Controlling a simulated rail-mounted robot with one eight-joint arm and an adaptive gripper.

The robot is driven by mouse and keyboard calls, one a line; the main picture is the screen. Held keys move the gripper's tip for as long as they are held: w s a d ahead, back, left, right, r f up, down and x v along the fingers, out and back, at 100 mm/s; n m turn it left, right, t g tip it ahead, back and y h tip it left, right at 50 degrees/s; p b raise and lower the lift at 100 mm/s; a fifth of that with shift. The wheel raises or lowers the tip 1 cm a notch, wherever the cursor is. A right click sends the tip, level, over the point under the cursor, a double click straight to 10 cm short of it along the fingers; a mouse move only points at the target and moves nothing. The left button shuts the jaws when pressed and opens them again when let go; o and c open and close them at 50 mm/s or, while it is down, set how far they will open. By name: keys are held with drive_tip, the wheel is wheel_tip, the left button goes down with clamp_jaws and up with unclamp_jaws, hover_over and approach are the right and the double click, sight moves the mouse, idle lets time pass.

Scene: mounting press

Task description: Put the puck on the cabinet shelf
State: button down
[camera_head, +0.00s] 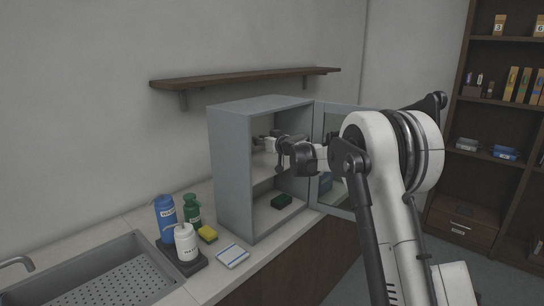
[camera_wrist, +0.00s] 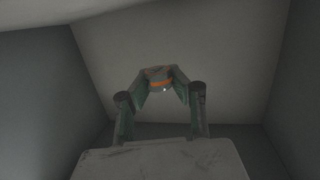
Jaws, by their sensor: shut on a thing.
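The cabinet (camera_head: 232,172) is a grey box on the counter with its door (camera_head: 330,195) swung open to the right. Its inner shelf (camera_head: 268,183) divides it into an upper and a lower compartment. My gripper (camera_head: 262,143) reaches into the upper compartment, above the shelf. In the wrist view my gripper (camera_wrist: 160,88) is shut on the puck (camera_wrist: 159,75), a small greyish piece with an orange band. Walls surround it there. The puck cannot be made out in the head view, and I cannot tell whether it touches the shelf.
A dark green block (camera_head: 281,201) lies on the cabinet floor. A wall shelf (camera_head: 245,76) hangs above.

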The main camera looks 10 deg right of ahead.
hover_over(272, 159)
wheel_tip(272, 159, down, 3)
drive_tip(key=shift+s+f, duration=0.1)
drive_tip(key=shift+f+p, duration=0.4)
drive_tip(key=shift+f, duration=1.6)
drive_tip(key=c, duration=1.6)
unclamp_jaws()
drive_tip(key=shift+f, duration=0.1)
